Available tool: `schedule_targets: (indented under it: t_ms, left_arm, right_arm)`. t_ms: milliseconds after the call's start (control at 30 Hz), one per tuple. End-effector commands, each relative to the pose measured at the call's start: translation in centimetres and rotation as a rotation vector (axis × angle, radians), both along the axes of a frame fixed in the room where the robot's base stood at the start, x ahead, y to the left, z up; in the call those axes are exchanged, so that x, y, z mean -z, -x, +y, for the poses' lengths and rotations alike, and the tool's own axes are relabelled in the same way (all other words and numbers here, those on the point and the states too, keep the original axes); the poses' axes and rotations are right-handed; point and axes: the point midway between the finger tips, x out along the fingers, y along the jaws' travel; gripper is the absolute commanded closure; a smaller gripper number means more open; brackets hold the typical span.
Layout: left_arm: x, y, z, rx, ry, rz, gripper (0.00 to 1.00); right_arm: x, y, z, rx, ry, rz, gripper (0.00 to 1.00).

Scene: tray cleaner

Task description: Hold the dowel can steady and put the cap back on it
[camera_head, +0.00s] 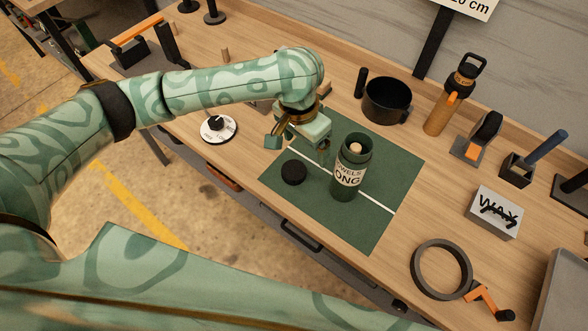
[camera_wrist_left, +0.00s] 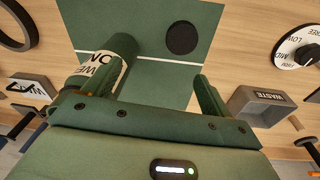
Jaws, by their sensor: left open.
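The dowel can (camera_head: 345,185), dark green with a white label, stands upright and open on the green mat (camera_head: 375,225); a pale dowel end (camera_head: 355,147) shows inside its mouth. The round black cap (camera_head: 293,172) lies flat on the mat, left of the can. My left gripper (camera_head: 299,150) is open and empty above the mat, behind the cap; one finger is close beside the can, and I cannot tell if they touch. In the left wrist view the can (camera_wrist_left: 108,60) overlaps the left finger, and the cap (camera_wrist_left: 182,38) lies beyond the open jaws (camera_wrist_left: 163,85). My right gripper is out of view.
A black pot (camera_head: 386,100) and an orange bottle (camera_head: 440,115) stand behind the mat. A WAX block (camera_head: 495,212) and a dark ring (camera_head: 414,270) are to the right. A white dial (camera_head: 219,137) is to the left. The front of the mat is clear.

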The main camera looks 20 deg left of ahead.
Motion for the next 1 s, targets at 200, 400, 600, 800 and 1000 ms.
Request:
schedule_targets:
  t_ms: [200, 400, 600, 800, 1000]
  left_arm:
    - [-2.2, -1.3, 3.3, -0.124, -0.09, 0.057, 0.16]
    - [-2.4, -1.4, 3.7, -0.144, -0.1, 0.068, 0.16]
    - [-2.3, -1.4, 3.6, -0.142, -0.098, 0.068, 0.16]
    - [0.9, -1.3, 3.6, -0.141, -0.097, 0.073, 0.16]
    - [5.5, -1.3, 3.6, -0.141, -0.097, 0.073, 0.16]
  right_arm:
    - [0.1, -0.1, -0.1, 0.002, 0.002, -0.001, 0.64]
    - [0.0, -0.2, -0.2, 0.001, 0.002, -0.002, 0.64]
    - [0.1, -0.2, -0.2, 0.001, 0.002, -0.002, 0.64]
    - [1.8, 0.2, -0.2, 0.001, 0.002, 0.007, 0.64]
    - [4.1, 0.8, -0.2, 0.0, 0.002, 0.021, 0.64]
